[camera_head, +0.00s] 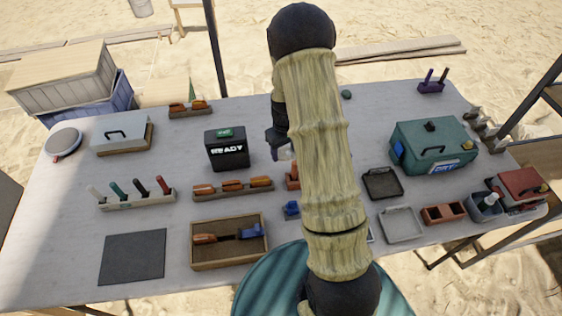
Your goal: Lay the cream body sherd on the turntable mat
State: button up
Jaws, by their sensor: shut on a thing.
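My gripper (278,144) hangs over the middle of the table, just right of the black box with the lit READY sign. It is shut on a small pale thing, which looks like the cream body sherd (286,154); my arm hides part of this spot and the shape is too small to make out. A round grey disc with a reddish rim, which looks like the turntable mat (63,140), lies at the table's far left, well apart from my gripper.
The READY box (228,156) stands between my gripper and the left side. A lidded grey box (121,131), a rack of upright tools (137,199) and a wooden tool tray (192,256) are also left. A dark square mat (133,257) lies front left. A teal case (433,146) stands right.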

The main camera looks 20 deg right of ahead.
aim_at(285, 154)
jog(key=shift+f, duration=1.4)
jog(key=shift+f, duration=0.1)
jog(key=shift+w+f, duration=0.1)
jog(key=shift+f, duration=1.7)
jog(key=shift+f, duration=0.1)
jog(key=o, duration=1)
notch_tip(285, 154, up, 12)
jog(key=shift+r, duration=0.15)
